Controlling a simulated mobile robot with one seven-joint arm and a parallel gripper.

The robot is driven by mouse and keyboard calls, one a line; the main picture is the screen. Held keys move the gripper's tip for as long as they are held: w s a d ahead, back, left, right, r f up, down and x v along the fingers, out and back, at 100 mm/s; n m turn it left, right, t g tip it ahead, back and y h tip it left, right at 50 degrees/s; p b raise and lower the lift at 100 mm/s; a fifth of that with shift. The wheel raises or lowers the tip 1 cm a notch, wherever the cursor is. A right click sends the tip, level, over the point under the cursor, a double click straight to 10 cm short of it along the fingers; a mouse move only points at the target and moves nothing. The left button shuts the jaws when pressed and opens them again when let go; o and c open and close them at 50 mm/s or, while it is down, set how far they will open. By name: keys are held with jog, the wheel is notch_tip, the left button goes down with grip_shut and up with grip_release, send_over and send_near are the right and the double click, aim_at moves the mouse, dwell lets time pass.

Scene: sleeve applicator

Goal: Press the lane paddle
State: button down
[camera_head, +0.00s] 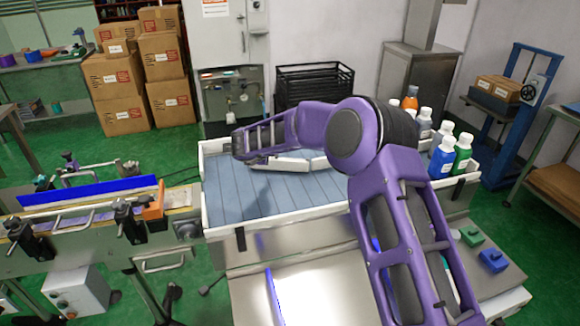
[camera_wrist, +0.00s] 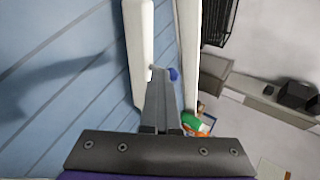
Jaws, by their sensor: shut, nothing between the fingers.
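A long white bar, which I take for the lane paddle (camera_head: 292,163), lies low over the blue slatted table below my forearm in the head view. It also shows in the wrist view (camera_wrist: 138,45), running up along the table's far edge. My gripper (camera_wrist: 154,70) is shut and empty in the wrist view, its narrow grey fingers close together. The fingertips lie right beside the bar's edge in the picture; I cannot tell whether they touch it. In the head view my purple arm hides part of the bar, and the fingers cannot be made out clearly.
The slatted table (camera_head: 235,200) has a raised white rim and is clear at the front left. Bottles (camera_head: 442,157) stand at its right end. A conveyor (camera_head: 90,235) with clamps adjoins on the left. Black crates (camera_head: 315,84) stand behind.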

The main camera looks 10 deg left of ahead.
jog(key=shift+a+r, duration=0.15)
jog(key=shift+r, duration=0.1)
jog(key=v, duration=1.1)
jog(key=shift+s+p, duration=0.3)
jog(key=shift+s, duration=0.15)
